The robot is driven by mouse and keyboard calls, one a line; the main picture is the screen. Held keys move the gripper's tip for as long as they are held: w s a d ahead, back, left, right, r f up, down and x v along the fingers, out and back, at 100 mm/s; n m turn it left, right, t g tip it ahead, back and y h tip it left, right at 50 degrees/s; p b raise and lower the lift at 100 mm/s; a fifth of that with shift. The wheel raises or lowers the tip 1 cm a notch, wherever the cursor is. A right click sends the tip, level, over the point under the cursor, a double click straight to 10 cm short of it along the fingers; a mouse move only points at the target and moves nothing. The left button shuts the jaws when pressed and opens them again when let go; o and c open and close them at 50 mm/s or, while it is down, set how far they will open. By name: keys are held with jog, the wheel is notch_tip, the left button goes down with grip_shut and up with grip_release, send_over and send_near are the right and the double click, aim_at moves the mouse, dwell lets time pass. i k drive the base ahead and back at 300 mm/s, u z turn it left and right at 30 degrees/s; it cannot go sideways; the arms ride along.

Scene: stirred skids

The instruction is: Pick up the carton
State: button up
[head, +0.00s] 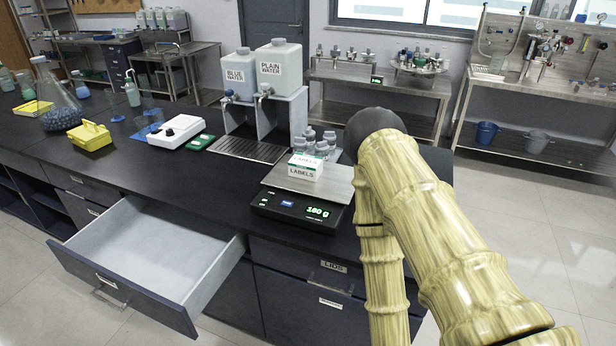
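The carton is a small white box with green trim marked "LABELS" (305,167). It sits upright on the steel plate of a black scale (302,205) whose green display reads about 180 g. My own arm, with a pale bamboo look, rises from the lower right to a black joint and comes down again just right of the scale. My gripper is out of the picture, so its state and any hold do not show. Nothing is seen touching the carton.
Several grey-capped bottles (322,146) stand right behind the carton. Two water tanks on a stand (262,105) are behind the scale to the left. An open, empty-looking drawer (150,255) juts out at the front left. The dark bench (195,180) is bare left of the scale.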

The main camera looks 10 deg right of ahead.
aim_at(302, 166)
jog(key=u, duration=2.2)
jog(key=i, duration=1.3)
jog(key=z, duration=2.8)
